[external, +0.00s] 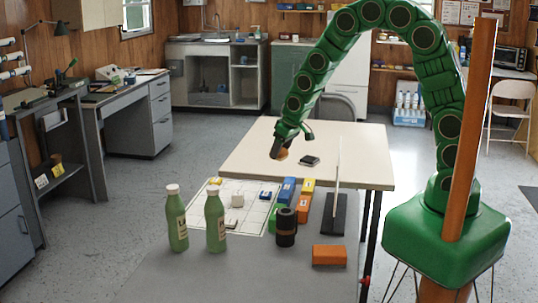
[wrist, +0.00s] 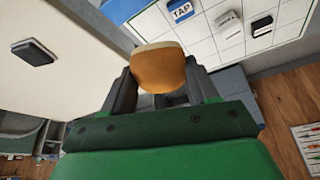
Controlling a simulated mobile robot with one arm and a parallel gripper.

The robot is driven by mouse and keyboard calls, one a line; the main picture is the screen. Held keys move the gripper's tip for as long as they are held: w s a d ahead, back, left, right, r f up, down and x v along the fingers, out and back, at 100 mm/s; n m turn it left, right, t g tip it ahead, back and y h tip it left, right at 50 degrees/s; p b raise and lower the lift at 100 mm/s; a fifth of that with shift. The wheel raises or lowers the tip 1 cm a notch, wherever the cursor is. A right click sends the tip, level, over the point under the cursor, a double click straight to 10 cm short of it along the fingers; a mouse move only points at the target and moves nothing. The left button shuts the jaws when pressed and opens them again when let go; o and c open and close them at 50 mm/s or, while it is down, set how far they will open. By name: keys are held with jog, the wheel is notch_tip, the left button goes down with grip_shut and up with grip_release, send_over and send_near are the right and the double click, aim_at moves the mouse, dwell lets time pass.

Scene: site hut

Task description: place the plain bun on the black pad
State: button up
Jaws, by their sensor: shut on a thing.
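The plain bun (external: 283,154), a tan-brown rounded piece, is held in my gripper (external: 278,148) above the cream table. In the wrist view the bun (wrist: 158,68) sits between the two dark fingers of my gripper (wrist: 160,82), which are shut on it. The black pad (external: 309,160) is a small dark flat piece lying on the cream table, to the right of the bun in the external view. In the wrist view the black pad (wrist: 33,52) is at the upper left, apart from the bun.
The cream table (external: 355,155) is mostly bare around the pad.

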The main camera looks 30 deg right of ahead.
jog(key=w+d+r+m+h, duration=0.1)
jog(key=w+d+m+h, duration=0.2)
jog(key=d, duration=2.3)
jog(key=m+y, duration=0.1)
send_near(308, 157)
jog(key=shift+w+f+t, duration=0.15)
jog(key=shift+f+t, duration=0.15)
jog(key=shift+f, duration=0.2)
jog(key=shift+w+x, duration=0.2)
jog(key=shift+x, duration=0.7)
jog(key=shift+f, duration=1.35)
jog(key=shift+f, duration=0.15)
jog(key=o, duration=1.1)
jog(key=shift+c, duration=0.2)
